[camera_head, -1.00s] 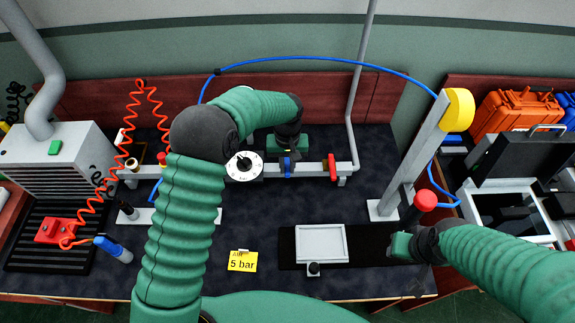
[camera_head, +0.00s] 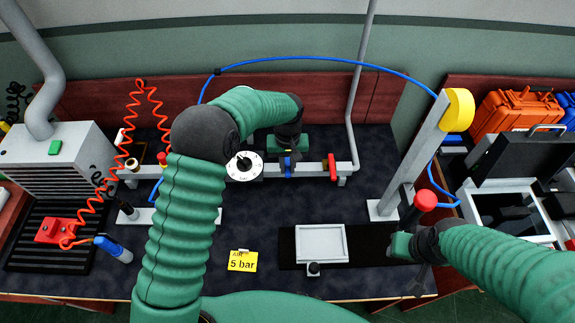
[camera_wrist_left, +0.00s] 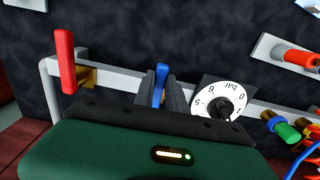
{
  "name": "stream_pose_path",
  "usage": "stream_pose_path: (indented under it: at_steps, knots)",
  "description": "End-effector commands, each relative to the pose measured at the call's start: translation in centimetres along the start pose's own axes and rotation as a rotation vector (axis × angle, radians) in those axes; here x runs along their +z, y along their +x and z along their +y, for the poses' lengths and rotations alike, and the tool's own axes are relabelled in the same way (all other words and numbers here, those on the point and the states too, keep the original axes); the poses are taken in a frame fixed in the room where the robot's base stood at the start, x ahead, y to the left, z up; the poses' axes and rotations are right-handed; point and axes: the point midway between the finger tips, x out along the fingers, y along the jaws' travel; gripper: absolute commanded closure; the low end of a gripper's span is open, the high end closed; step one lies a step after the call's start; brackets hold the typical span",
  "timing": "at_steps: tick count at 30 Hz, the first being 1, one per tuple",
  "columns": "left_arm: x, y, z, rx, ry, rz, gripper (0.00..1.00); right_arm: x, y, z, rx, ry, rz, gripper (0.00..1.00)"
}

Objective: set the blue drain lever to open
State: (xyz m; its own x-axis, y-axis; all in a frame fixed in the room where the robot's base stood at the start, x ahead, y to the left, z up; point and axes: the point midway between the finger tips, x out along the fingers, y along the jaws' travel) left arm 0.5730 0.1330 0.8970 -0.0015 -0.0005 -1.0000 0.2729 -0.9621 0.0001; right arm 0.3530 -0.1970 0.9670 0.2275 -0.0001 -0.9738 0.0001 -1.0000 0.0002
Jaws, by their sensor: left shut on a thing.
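The blue drain lever (camera_head: 287,168) is on the grey pipe (camera_head: 312,170), between the white dial and the red lever. My left gripper (camera_head: 287,158) reaches over it from behind and is shut on it. In the left wrist view the blue lever (camera_wrist_left: 161,82) stands between the two dark fingers (camera_wrist_left: 159,90), and its lower part is hidden by the gripper body. My right gripper (camera_head: 400,243) is low at the right, beside the dark strip; its fingers are not clear.
A white pressure dial (camera_head: 244,166) sits just left of the blue lever, and a red lever (camera_head: 332,168) just right. A grey post with a yellow cap (camera_head: 459,110) and a red knob (camera_head: 425,201) stand at the right. A grey tray (camera_head: 321,243) and yellow "5 bar" note (camera_head: 242,261) lie in front.

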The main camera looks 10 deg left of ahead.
Motion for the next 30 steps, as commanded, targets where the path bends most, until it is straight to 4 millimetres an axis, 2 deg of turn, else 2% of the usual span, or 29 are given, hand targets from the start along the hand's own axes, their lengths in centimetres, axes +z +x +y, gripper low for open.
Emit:
stream_pose_path:
  at_steps: [11, 30]
  knots:
    - [-0.2, -0.2, 1.0, 0.000, -0.183, 0.004, 1.00, -0.2, -0.8, 0.0, 0.000, 0.000, 0.000, 0.64]
    - [-1.4, -0.2, 3.3, 0.003, -0.745, 0.005, 1.00, -0.6, -2.6, 0.0, 0.000, 0.000, 0.000, 0.64]
